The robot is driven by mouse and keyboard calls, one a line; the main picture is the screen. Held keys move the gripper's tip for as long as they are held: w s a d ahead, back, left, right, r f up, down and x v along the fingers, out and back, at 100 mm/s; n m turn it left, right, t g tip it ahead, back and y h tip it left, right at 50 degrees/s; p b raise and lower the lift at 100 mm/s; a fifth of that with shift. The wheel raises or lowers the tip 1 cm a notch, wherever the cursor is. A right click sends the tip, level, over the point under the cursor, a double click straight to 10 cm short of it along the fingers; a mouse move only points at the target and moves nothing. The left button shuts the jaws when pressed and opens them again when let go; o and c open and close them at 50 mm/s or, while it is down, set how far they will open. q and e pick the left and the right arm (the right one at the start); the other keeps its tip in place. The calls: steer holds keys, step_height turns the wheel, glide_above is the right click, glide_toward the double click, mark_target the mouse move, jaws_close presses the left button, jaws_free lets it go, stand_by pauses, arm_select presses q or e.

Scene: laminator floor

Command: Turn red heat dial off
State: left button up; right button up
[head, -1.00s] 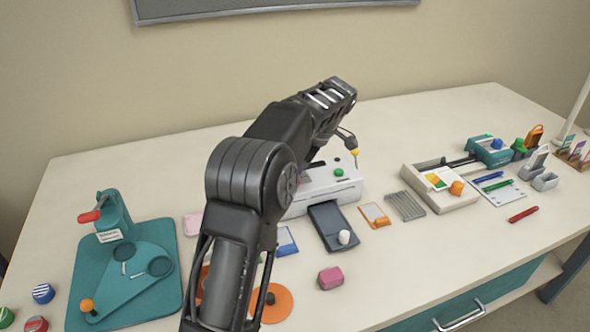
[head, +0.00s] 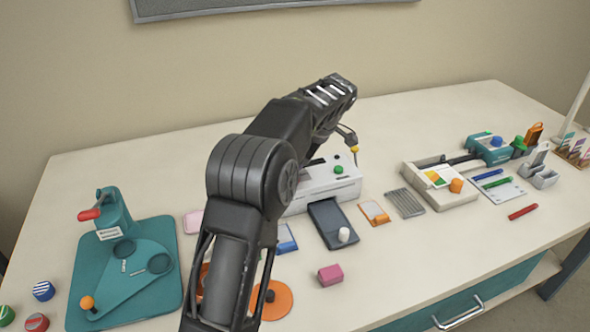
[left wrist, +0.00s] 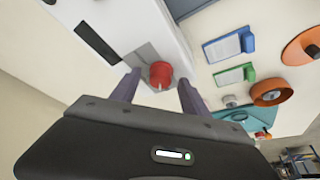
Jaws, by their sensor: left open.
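The white laminator (head: 328,186) stands at the middle of the table in the head view, with a green knob (head: 338,169) on top. My left arm reaches in front of it and hides its left part. In the left wrist view, the red heat dial (left wrist: 161,73) sits on the laminator's white body (left wrist: 130,30). My left gripper (left wrist: 160,82) is open, with one finger on each side of the red dial. I cannot tell whether the fingers touch it. The red dial is hidden in the head view. My right gripper is not in view.
A teal punch press (head: 125,250) stands at the left. A dark tray with a white knob (head: 343,234) lies in front of the laminator. A pink block (head: 330,275) is near the front. A beige trimmer (head: 440,190) is to the right. The front right tabletop is mostly clear.

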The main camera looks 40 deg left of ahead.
arm_select(q)
steer(key=p+v, duration=0.5)
steer(key=v, duration=0.2)
steer(key=shift+d+r, duration=0.2)
steer(key=shift+r, duration=0.05)
stand_by(0.4)
